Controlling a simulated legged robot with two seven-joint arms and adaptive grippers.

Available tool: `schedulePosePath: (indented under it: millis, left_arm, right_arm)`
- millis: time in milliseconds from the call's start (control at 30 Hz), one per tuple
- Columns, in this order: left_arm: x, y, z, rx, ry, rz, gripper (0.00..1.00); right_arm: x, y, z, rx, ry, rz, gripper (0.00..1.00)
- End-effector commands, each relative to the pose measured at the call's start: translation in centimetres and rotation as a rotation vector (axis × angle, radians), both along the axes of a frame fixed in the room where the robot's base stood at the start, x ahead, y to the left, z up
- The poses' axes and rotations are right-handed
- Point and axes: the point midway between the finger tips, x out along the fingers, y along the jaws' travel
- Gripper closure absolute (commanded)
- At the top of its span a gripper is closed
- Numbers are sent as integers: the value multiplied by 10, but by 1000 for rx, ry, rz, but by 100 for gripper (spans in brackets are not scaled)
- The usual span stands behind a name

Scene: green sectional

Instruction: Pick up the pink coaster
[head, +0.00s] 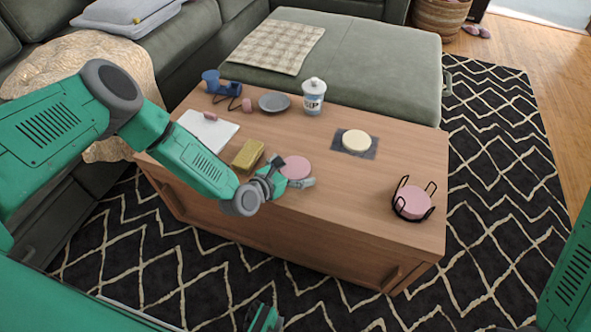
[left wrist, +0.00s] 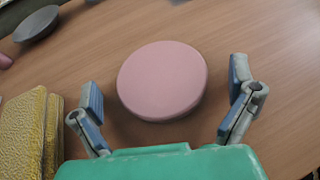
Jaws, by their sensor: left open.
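A round pink coaster (head: 295,167) lies flat on the wooden coffee table (head: 400,165), near its front edge. In the left wrist view the coaster (left wrist: 162,80) fills the middle. My left gripper (head: 291,173) is open over its near side; its fingers (left wrist: 164,90) stand apart to the left and right of the coaster, with gaps on both sides. Another pink coaster (head: 412,202) sits in a black wire holder (head: 399,208) at the table's right end. A small part of what may be my right gripper (head: 264,318) shows at the bottom edge; its fingers are unclear.
A yellow block (head: 248,154) lies just left of the left gripper. A white notebook (head: 208,130), grey dish (head: 274,102), white and blue canister (head: 313,97) and cream disc on a dark mat (head: 355,141) are farther off. The table between coaster and holder is clear.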

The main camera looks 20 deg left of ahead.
Motion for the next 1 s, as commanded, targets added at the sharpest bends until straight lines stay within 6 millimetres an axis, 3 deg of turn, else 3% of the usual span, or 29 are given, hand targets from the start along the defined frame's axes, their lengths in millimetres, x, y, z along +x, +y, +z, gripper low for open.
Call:
schedulePosePath:
  millis: [67, 100, 233, 267, 633, 1000]
  left_arm:
    - [0, 0, 0, 0, 0, 0, 1]
    - [0, 0, 0, 0, 0, 0, 8]
    - [0, 0, 0, 1, 0, 0, 54]
    - [0, 0, 0, 1, 0, 0, 58]
    - [0, 1, 9, 0, -1, 1, 58]
    - [0, 1, 81, -2, -2, 0, 58]
  right_arm:
    - [0, 0, 0, 0, 0, 0, 60]
    - [0, 0, 0, 0, 0, 0, 60]
    - [0, 0, 0, 0, 0, 0, 60]
    - [0, 0, 0, 0, 0, 0, 60]
    - [0, 0, 4, 0, 0, 0, 60]
    - [0, 0, 30, 0, 0, 0, 60]
